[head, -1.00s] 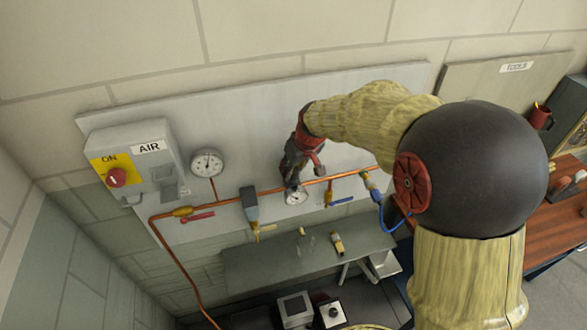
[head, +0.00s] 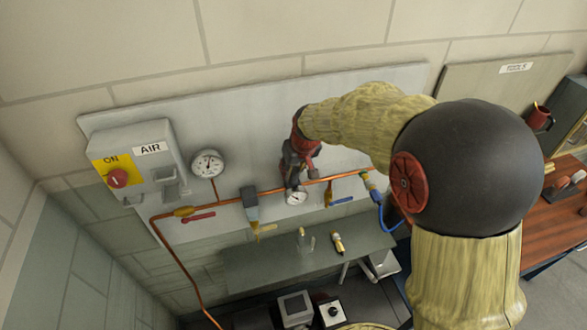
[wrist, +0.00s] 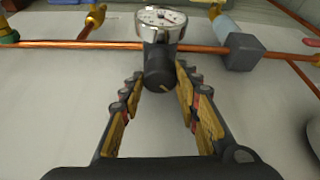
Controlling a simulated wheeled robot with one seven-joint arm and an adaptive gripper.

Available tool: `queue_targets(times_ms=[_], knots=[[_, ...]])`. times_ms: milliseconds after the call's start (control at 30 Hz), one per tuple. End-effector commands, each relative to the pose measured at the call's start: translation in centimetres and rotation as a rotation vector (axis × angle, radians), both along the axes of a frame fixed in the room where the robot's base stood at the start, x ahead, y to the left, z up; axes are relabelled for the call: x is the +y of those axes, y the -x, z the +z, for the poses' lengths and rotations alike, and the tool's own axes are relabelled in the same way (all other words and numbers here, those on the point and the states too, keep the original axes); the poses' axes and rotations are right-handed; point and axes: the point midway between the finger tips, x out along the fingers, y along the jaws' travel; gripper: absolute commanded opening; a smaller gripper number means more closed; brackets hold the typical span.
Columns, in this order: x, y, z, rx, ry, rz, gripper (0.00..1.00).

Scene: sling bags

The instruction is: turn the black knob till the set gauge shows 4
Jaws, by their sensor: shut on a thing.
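The black knob (wrist: 160,70) sits in front of the copper pipe in the wrist view, with a small pale mark on its end. My gripper (wrist: 160,78) has its two fingers on either side of the knob, shut on it. The set gauge (wrist: 160,16), a small round white dial with a metal rim, is just beyond the knob; its numbers are too small to read surely. In the head view the set gauge (head: 296,198) shows just below my gripper (head: 293,178), which hides most of the knob.
A larger gauge (head: 207,163) and the AIR box with a red switch (head: 117,179) are at left. A red-handled valve (head: 198,217), a filter bowl (head: 250,208) and a blue-handled valve (head: 341,200) flank the knob along the pipe. A grey shelf (head: 270,262) is below.

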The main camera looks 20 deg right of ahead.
Motion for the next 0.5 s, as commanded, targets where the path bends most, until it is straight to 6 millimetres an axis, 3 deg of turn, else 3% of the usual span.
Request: queue_targets(times_ms=[67, 100, 400, 500], knots=[[-0.01, -0.01, -0.02, 0.0, 0.0, 0.0, 0.07], [-0.01, -0.01, -0.02, 0.0, 0.0, 0.0, 0.34], [-0.01, 0.0, -0.01, 0.0, 0.0, 0.0, 0.51], [-0.01, -0.01, 0.0, 0.0, 0.0, 0.0, 0.51]])
